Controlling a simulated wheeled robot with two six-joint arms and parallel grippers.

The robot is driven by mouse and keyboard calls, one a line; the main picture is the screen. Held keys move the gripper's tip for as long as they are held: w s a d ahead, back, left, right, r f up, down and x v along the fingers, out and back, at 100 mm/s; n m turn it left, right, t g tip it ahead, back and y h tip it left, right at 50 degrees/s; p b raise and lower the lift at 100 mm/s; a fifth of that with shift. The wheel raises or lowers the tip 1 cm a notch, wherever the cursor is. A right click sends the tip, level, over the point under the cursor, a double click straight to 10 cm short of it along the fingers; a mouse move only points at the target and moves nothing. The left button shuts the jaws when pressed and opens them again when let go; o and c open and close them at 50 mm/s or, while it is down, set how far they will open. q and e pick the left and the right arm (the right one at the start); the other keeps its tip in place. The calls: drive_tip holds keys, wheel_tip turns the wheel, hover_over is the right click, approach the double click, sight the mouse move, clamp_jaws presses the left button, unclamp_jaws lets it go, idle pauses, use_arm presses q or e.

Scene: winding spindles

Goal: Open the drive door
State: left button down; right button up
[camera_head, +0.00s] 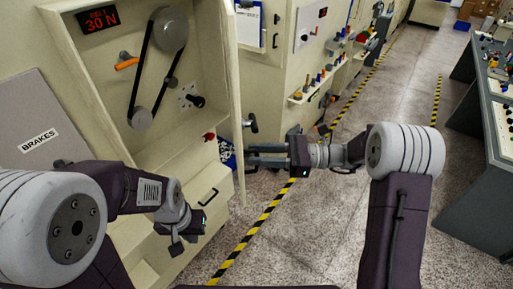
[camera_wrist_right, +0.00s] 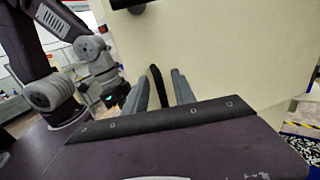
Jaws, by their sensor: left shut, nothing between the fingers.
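The cream drive door (camera_head: 234,70) stands swung out, seen nearly edge-on, at the right side of the drive compartment (camera_head: 185,130). Its dark handle (camera_head: 251,123) sticks out from the door's right face. In the right wrist view the gripper (camera_wrist_right: 163,92) faces the plain door panel (camera_wrist_right: 220,50), and the handle (camera_wrist_right: 128,4) is cut off at the top. My left gripper (camera_head: 176,248) is shut and empty, low in front of the cabinet.
Inside the compartment are a belt on two pulleys (camera_head: 170,30), an orange-handled lever (camera_head: 127,64) and a black knob (camera_head: 196,101). A drawer handle (camera_head: 208,198) sits below. A grey console (camera_head: 480,180) stands right. The floor (camera_head: 320,225) between is clear.

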drive_tip(key=shift+a, duration=0.3)
drive_tip(key=shift+c, duration=0.3)
clamp_jaws()
drive_tip(key=shift+r, duration=0.2)
idle(0.8)
